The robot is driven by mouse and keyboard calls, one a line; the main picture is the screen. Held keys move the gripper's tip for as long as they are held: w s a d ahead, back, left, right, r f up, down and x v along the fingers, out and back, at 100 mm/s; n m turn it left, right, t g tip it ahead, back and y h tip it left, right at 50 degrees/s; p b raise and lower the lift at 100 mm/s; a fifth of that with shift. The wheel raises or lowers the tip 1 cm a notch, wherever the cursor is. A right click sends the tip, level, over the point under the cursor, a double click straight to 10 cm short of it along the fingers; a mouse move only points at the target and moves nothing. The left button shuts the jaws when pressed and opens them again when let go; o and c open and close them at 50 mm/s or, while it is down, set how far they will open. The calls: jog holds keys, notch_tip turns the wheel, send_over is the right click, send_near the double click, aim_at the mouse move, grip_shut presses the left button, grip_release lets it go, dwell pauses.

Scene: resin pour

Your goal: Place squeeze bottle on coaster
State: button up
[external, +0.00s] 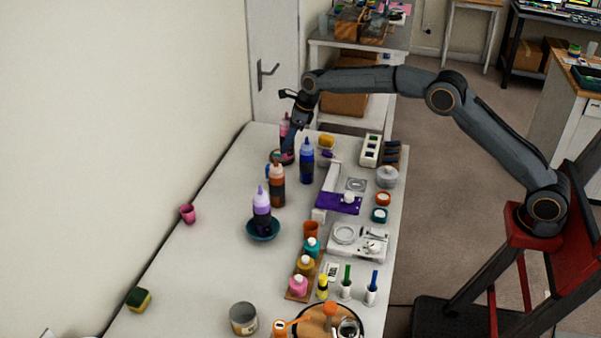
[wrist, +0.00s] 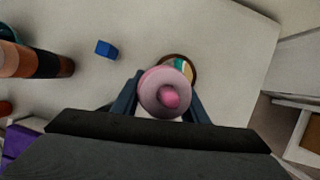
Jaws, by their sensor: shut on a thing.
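A pink squeeze bottle (external: 284,128) is upright at the far end of the white table. My gripper (external: 289,143) is shut on it, with a finger on either side in the wrist view. That view looks down on the bottle's pale pink top and nozzle (wrist: 165,92). A round coaster (wrist: 184,62) with a brown rim and teal and cream colours shows partly behind the bottle. The bottle hides the rest of the coaster. I cannot tell whether the bottle's base touches it.
A blue bottle (external: 307,162), an orange-brown bottle (external: 277,187) and a purple bottle (external: 262,205) on a blue dish (external: 263,232) stand nearer. A small blue block (wrist: 106,48) lies left of the coaster. The table's left side is mostly clear.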

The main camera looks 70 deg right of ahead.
jog(key=shift+f, duration=1)
jog(key=shift+f, duration=0.15)
jog(key=o, duration=1.2)
jog(key=shift+s+r, duration=0.1)
jog(key=shift+r, duration=0.45)
jog(key=b+v, duration=0.2)
jog(key=v, duration=0.9)
jog(key=shift+s+d, duration=0.1)
